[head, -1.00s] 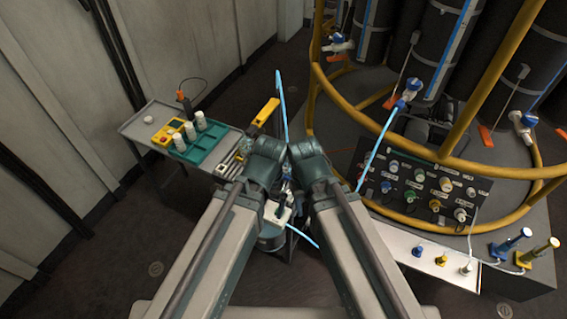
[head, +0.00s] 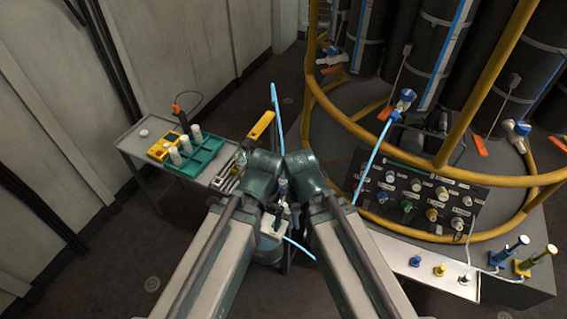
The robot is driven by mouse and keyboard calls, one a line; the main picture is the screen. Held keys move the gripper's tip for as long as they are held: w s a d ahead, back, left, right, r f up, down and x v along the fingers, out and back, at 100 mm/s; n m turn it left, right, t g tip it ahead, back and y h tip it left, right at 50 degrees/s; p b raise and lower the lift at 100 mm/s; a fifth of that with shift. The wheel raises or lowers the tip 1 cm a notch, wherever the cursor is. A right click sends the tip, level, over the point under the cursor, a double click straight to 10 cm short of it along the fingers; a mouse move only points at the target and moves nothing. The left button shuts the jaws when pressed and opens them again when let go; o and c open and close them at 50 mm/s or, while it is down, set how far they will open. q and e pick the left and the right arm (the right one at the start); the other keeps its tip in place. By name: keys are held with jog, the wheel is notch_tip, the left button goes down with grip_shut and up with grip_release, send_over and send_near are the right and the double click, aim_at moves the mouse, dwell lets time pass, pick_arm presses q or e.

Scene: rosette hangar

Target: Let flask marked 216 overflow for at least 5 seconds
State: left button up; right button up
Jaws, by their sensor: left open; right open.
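No marking 216 can be read on anything in the head view. Several small white containers (head: 186,144) stand in a teal rack (head: 204,157) on the grey side table at left; I cannot tell if one is the flask. A pale, glassy object (head: 240,158) is at the table's right end, too small to identify. My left gripper (head: 263,167) and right gripper (head: 303,173) are close together at the centre, above a small stand (head: 272,228). Both are open, with nothing visibly held; their fingertips are largely hidden by my wrists.
The grey table (head: 133,140) also holds a yellow device (head: 162,146). At right, a yellow-railed platform (head: 450,155) carries dark cylinders (head: 450,60), blue-handled valves (head: 405,97) and a labelled panel (head: 420,200). Light-blue tubes (head: 372,157) rise near my grippers. Open floor (head: 110,265) lies at lower left.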

pick_arm(q)
grip_shut()
dwell(0.5)
dwell(1.3)
